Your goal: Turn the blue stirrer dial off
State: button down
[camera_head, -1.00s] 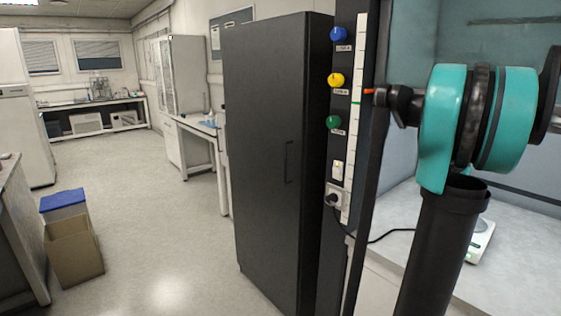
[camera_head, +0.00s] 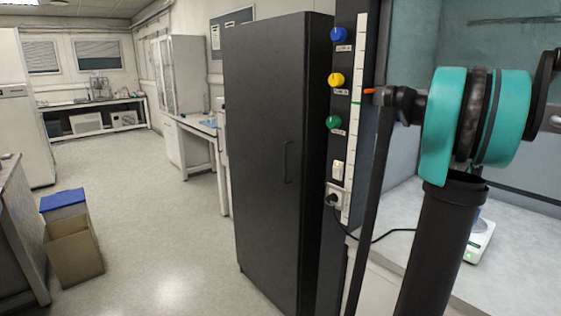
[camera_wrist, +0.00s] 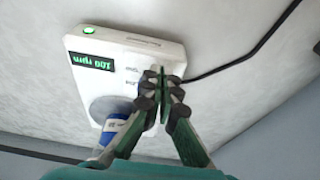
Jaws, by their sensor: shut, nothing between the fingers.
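The white stirrer (camera_wrist: 115,60) lies on a pale surface in the wrist view, with a lit green light and a green display (camera_wrist: 93,62) that appears to read 100 rpm upside down. Its round grey plate carries a blue-and-white item (camera_wrist: 113,128), partly cut off by my arm. My gripper (camera_wrist: 162,76) is shut and empty, with its fingertips over the stirrer's right part, by small printed labels. Contact is unclear. The stirrer (camera_head: 480,240) also shows partly in the head view, behind my arm.
A dark panel left of my arm bears a blue knob (camera_head: 338,34), a yellow knob (camera_head: 336,80) and a green knob (camera_head: 333,122). A black cable (camera_wrist: 245,60) runs from the stirrer.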

jog(key=shift+d, duration=0.2)
dwell(0.5)
jog(key=shift+s+d, duration=0.4)
jog(key=shift+s, duration=0.05)
jog(key=shift+s+a, duration=0.1)
jog(key=shift+s, duration=0.05)
dwell(0.4)
jog(key=shift+s+a, duration=0.15)
notch_tip(320, 180, up, 6)
dwell(0.5)
